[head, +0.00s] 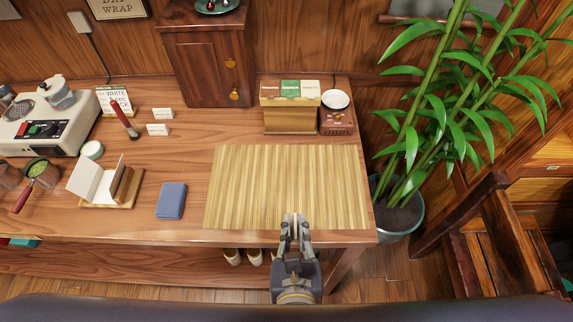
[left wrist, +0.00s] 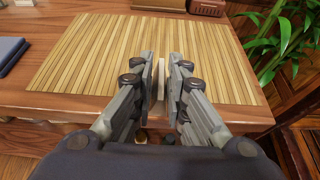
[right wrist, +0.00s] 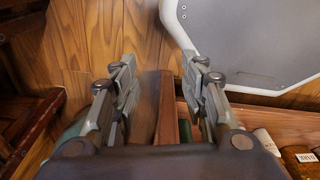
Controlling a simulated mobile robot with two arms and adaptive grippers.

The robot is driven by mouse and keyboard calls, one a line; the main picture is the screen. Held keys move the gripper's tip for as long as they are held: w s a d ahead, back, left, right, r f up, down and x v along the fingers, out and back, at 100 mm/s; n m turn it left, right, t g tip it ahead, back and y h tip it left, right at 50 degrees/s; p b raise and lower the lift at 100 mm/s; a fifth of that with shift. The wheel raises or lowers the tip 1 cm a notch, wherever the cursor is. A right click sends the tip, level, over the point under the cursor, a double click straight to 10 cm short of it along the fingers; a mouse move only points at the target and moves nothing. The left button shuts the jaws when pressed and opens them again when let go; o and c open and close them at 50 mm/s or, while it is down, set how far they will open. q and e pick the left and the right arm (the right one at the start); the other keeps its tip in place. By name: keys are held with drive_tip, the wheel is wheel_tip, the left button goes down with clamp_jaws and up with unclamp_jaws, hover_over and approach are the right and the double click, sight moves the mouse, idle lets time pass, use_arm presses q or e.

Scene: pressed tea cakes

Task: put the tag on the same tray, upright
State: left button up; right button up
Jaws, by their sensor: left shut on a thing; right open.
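My left gripper (head: 296,216) is above the front right part of the slatted bamboo mat (head: 235,190). It is shut on a thin whitish piece, likely the tag (left wrist: 161,80), which is held on edge between the fingers; its face is not readable. A small wooden tray (head: 97,204) at the left of the table bears pale upright panels and a brown piece. I cannot tell whether this is the task's tray. My right gripper (right wrist: 160,85) shows only in the right wrist view, open, with brown wood seen beyond its fingers.
A blue folded cloth (head: 171,201) lies left of the mat. A potted bamboo (head: 398,215) stands right.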

use_arm(q)
drive_tip(key=shift+w+r, duration=0.25)
drive_tip(key=shift+w, duration=0.1)
drive_tip(key=w, duration=0.2)
drive_tip(key=w+p, duration=0.1)
drive_tip(key=w, duration=0.2)
drive_tip(key=w+a+p, duration=0.1)
drive_tip(key=w, duration=0.1)
drive_tip(key=shift+w+f, duration=0.25)
drive_tip(key=shift+w, duration=0.15)
drive_tip(key=w, duration=0.4)
drive_tip(key=shift+w+a+f+p, duration=0.1)
drive_tip(key=shift+a+f+p, duration=0.15)
drive_tip(key=shift+p, duration=0.15)
drive_tip(key=shift+x, duration=0.95)
drive_tip(key=shift+w+a, duration=0.15)
drive_tip(key=shift+w, duration=0.1)
wheel_tip(320, 180, down, 3)
drive_tip(key=shift+r, duration=0.2)
drive_tip(key=shift+f, duration=0.45)
drive_tip(key=o, duration=0.6)
drive_tip(key=shift+c, duration=0.2)
drive_tip(key=shift+o, duration=0.6)
drive_tip(key=shift+s, duration=0.15)
use_arm(e)
drive_tip(key=shift+s+r, duration=1.4)
drive_tip(key=shift+s, duration=0.05)
